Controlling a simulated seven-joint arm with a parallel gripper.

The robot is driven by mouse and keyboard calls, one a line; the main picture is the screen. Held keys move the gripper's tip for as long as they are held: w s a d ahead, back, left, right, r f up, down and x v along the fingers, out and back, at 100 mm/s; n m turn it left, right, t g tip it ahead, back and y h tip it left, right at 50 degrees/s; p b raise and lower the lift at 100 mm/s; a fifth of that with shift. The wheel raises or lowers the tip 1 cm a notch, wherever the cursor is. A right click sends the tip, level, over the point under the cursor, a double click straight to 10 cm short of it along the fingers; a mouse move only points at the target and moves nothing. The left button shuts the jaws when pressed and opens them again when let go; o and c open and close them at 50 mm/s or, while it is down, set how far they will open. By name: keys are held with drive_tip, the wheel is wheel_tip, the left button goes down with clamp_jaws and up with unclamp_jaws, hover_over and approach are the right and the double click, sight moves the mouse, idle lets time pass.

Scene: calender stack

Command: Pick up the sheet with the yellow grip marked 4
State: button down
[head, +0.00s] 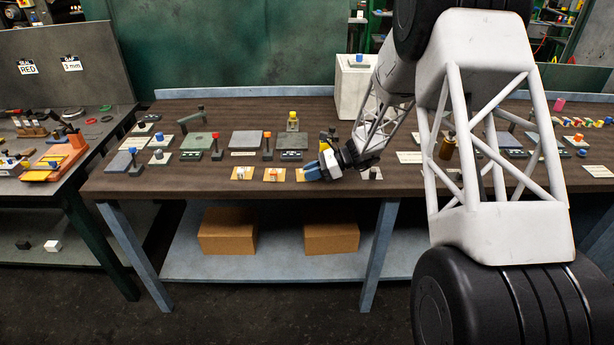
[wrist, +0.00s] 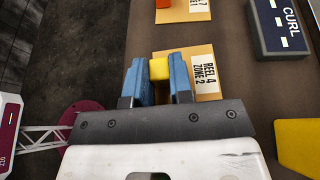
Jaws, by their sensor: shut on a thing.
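A tan sheet (wrist: 192,58) with a white label reading "REEL 4 ZONE 2" shows in the wrist view. Its yellow grip (wrist: 159,68) stands between the two blue fingers of my gripper (wrist: 157,75), which is shut on it. In the head view my gripper (head: 313,172) is low at the front edge of the brown table, and a small part of the tan sheet (head: 300,175) shows beside it. The yellow grip is hidden there by the fingers. I cannot tell whether the sheet is touching the table.
A sheet with a red-orange grip (head: 273,174) lies just left, and another with a pale grip (head: 242,173) lies further left. A dark block labelled "CURL" (wrist: 281,27) and a yellow piece (wrist: 299,145) are at the wrist view's right. The table's front edge is close.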

drive_tip(key=shift+r, duration=0.1)
drive_tip(key=shift+r, duration=0.85)
drive_tip(key=shift+s+r, duration=0.2)
drive_tip(key=shift+r, duration=0.7)
drive_tip(key=s+d+r, duration=0.1)
drive_tip(key=s+d, duration=0.2)
drive_tip(key=s, duration=1.2)
drive_tip(key=shift+s+r, duration=0.15)
